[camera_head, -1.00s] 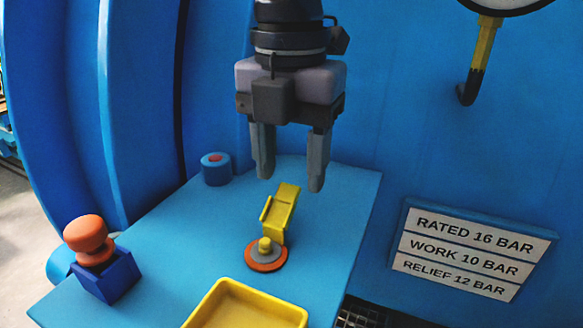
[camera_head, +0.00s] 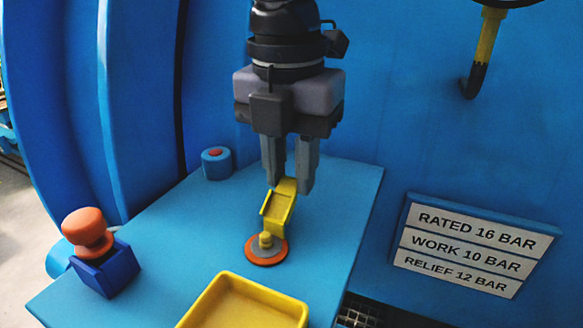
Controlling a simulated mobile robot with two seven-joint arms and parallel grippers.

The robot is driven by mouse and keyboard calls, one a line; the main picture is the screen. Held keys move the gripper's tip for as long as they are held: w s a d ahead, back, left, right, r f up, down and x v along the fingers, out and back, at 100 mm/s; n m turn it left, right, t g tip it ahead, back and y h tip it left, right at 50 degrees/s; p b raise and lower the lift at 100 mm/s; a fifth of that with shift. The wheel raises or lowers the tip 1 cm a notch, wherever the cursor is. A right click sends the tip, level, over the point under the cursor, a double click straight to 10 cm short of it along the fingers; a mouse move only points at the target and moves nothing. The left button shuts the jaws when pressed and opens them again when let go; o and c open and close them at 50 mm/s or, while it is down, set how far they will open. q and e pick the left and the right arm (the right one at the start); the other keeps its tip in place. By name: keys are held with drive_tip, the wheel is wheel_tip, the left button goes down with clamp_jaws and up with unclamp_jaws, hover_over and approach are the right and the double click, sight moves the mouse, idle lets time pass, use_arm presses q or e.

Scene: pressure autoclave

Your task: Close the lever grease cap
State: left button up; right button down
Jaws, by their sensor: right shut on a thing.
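The yellow lever grease cap (camera_head: 278,212) stands tilted up and open on the blue shelf. Just in front of it is the grease fitting, a yellow nipple on a grey and orange disc (camera_head: 266,250), uncovered. My right gripper (camera_head: 289,184) reaches down from above. Its two fingers are shut on the upper end of the yellow cap, one on each side. The fingertips hide part of that end. My left gripper is not in view.
A yellow tray (camera_head: 243,302) lies at the shelf's front. A red knob (camera_head: 86,228) in a blue block stands at the left. A small blue cylinder (camera_head: 217,163) with a red top stands behind. A rating sign (camera_head: 470,245) is on the wall at right.

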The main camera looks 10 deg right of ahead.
sight(289, 182)
drive_tip(key=t+h+b, duration=0.1)
drive_tip(key=b, duration=0.1)
drive_tip(key=s+a+t+h+b, duration=0.1)
drive_tip(key=t+b, duration=0.1)
drive_tip(key=b, duration=0.1)
drive_tip(key=s+r+t+b, duration=0.1)
drive_tip(key=b, duration=0.2)
drive_tip(key=shift+a+h, duration=0.2)
drive_tip(key=shift+h, duration=0.2)
drive_tip(key=shift+s+a+r+t+b, duration=0.15)
drive_tip(key=shift+r+t+b, duration=0.1)
drive_tip(key=shift+t+b, duration=0.25)
drive_tip(key=shift+s+r+t+h, duration=0.1)
drive_tip(key=shift+r+t+h, duration=0.1)
drive_tip(key=shift+t+h, duration=0.15)
drive_tip(key=c, duration=0.9)
unclamp_jaws()
drive_tip(key=shift+v, duration=3.6)
